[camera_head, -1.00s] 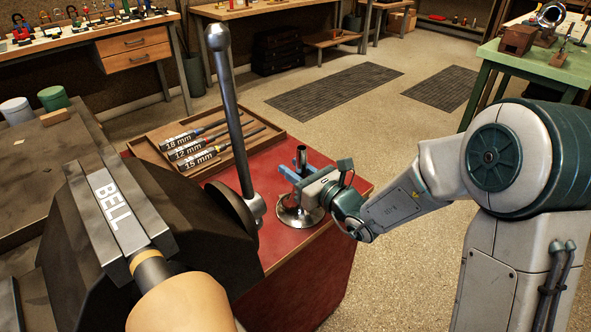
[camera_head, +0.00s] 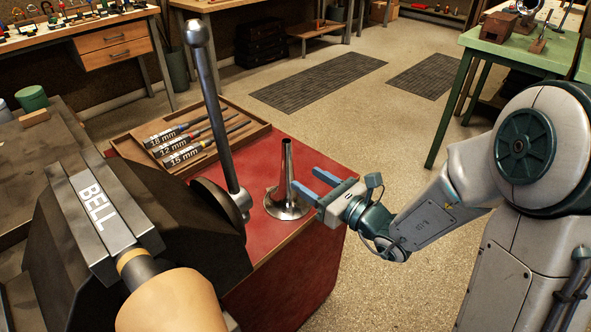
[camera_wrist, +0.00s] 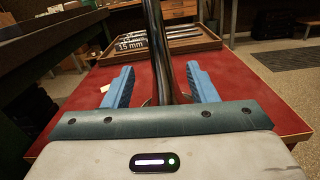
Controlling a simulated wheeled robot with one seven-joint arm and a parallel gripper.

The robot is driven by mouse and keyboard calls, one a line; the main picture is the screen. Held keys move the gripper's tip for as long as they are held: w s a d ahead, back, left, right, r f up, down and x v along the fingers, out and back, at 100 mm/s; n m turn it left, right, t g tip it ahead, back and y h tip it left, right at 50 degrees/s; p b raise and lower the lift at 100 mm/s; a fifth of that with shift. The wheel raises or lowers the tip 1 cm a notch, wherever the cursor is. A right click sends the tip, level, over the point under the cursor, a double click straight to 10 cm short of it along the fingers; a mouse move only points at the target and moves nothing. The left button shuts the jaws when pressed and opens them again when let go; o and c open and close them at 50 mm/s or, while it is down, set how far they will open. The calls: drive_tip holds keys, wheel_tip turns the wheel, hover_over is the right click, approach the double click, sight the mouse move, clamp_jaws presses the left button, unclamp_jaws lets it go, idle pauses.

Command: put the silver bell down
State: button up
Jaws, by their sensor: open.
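The silver bell (camera_head: 287,205) stands upright on its flared rim on the red bench top, near the right edge, its narrow tube pointing up. My gripper (camera_head: 309,182) is open to the right of the bell, its blue fingers apart and clear of the tube in the head view. In the wrist view the bell's tube (camera_wrist: 158,60) rises ahead, between the lines of the two open fingers (camera_wrist: 160,88). The lower part of the bell is partly hidden there by my gripper's body.
A wooden tray (camera_head: 243,143) with several labelled rods lies behind the bell on the red bench (camera_head: 296,235). A large dark vise-like fixture marked BELL (camera_head: 95,205) with a tall lever (camera_head: 213,110) stands to the left. Open floor lies to the right.

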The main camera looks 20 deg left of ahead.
drive_tip(key=s+d+f+n+g+h, duration=0.1)
drive_tip(key=s+d+n+g+h, duration=0.3)
drive_tip(key=s+n, duration=0.35)
drive_tip(key=s+d+f+n+g+h, duration=0.1)
drive_tip(key=s+d+n+g+h, duration=0.15)
drive_tip(key=s+n+g, duration=0.45)
drive_tip(key=d+n+t+h, duration=0.4)
drive_tip(key=d+n+h, duration=0.5)
drive_tip(key=d, duration=1.1)
drive_tip(key=shift+s+d+r+n+t+h, duration=0.15)
drive_tip(key=shift+s+r+n+t+h, duration=0.15)
drive_tip(key=shift+r+n+h, duration=0.1)
drive_tip(key=w+d+r+t+h+p, duration=0.1)
drive_tip(key=d+r+p, duration=0.2)
drive_tip(key=r+p, duration=0.3)
drive_tip(key=w+d+r+t+h+p, duration=0.1)
drive_tip(key=d+r+h+p, duration=0.15)
drive_tip(key=r+p, duration=0.4)
drive_tip(key=s+a+r+y+p, duration=0.1)
drive_tip(key=a+r+y+p, duration=0.1)
drive_tip(key=a+r+p, duration=0.2)
wheel_tip(320, 180, up, 3)
drive_tip(key=shift+s+a+f+g+y, duration=0.15)
drive_tip(key=shift+a+g+y, duration=0.1)
drive_tip(key=shift+g+y, duration=0.15)
